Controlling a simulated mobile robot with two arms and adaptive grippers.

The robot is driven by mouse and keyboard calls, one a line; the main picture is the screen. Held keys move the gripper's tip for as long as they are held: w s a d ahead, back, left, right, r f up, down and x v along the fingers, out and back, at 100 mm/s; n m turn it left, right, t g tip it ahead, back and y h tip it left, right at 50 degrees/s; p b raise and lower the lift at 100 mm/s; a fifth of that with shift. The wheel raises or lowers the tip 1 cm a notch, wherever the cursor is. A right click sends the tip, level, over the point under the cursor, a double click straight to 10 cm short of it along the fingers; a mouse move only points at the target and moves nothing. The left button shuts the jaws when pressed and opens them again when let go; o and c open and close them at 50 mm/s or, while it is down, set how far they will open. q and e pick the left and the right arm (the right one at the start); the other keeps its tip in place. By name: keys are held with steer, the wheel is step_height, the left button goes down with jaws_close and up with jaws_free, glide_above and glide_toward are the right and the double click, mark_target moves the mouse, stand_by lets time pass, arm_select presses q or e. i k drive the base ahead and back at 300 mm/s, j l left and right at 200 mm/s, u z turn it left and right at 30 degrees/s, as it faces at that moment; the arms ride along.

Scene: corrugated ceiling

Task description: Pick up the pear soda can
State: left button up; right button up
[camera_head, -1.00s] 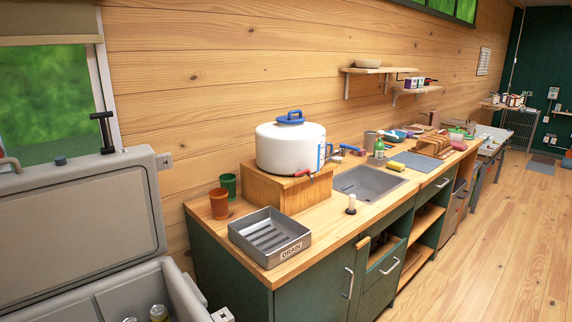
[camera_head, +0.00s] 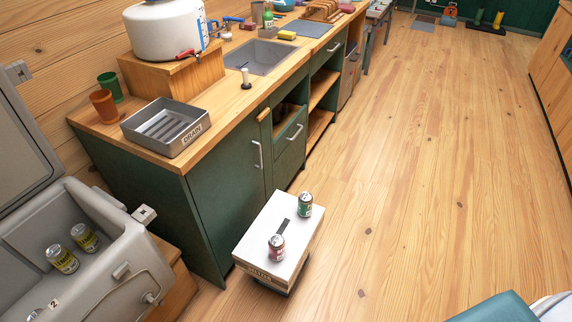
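A green can (camera_head: 305,204) stands upright at the far end of a white-topped box (camera_head: 262,231) on the floor. A red-pink can (camera_head: 277,246) stands upright nearer on the same box. Two yellow-green cans, one (camera_head: 62,258) and another (camera_head: 85,238), are inside the open grey cooler (camera_head: 120,240) at the left. The can labels are too small to read, so I cannot tell which is pear. Neither of my grippers shows in the head view.
A counter (camera_head: 195,143) with a drain tray (camera_head: 165,125), two cups and a sink runs along the left wall. The wooden floor (camera_head: 400,190) right of the box is clear. A teal object (camera_head: 495,308) shows at the bottom right edge.

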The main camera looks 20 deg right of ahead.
mark_target(305, 200)
steer(key=i+l, duration=0.15)
steer(key=l, duration=0.2)
steer(key=i+l+z, duration=0.1)
steer(key=l, duration=0.3)
steer(key=i+l, duration=0.15)
steer(key=l, duration=0.2)
steer(key=i+l, duration=0.15)
steer(key=l, duration=0.2)
steer(key=i+l+z, duration=0.1)
steer(key=l, duration=0.25)
steer(key=i+l, duration=0.2)
steer(key=l, duration=0.15)
